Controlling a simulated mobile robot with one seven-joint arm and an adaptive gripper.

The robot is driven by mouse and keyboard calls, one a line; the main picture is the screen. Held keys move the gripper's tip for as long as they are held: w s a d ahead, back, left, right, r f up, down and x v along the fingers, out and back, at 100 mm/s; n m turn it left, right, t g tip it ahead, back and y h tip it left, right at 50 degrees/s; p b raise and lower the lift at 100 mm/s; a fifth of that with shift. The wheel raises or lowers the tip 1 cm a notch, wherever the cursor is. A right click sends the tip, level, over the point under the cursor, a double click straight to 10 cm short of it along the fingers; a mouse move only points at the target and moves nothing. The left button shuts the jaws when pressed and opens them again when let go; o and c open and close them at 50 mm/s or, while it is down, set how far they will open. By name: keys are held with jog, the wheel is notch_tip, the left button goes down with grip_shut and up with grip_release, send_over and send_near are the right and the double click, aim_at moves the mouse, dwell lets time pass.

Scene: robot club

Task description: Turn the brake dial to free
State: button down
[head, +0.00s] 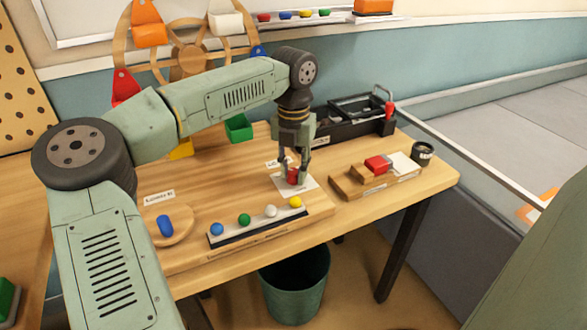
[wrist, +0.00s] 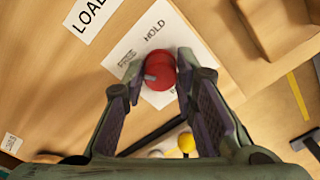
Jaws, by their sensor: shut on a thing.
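The brake dial is a red round knob (wrist: 158,82) on a white card (wrist: 124,45) on the wooden table. In the head view the red knob (head: 292,176) shows low between the fingers. The card reads HOLD above the knob; a smaller word at its left is hard to read, and another at the lower right is partly covered. A short grey pointer (wrist: 150,76) on the knob points toward the left. My gripper (wrist: 162,68) points down with one finger on each side of the knob, shut on it. It also shows in the head view (head: 293,172).
A strip with coloured balls (head: 270,222) lies in front of the dial. A wooden plate (head: 182,232) with a blue piece is at left. A stepped wooden block (head: 345,187) and dark cup (head: 422,153) are at right. A black tray (head: 350,128) and basket wheel (head: 190,62) stand behind.

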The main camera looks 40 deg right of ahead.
aim_at(294, 171)
jog(key=c, duration=1.3)
grip_release()
notch_tip(294, 171, up, 12)
jog(key=shift+s, duration=0.1)
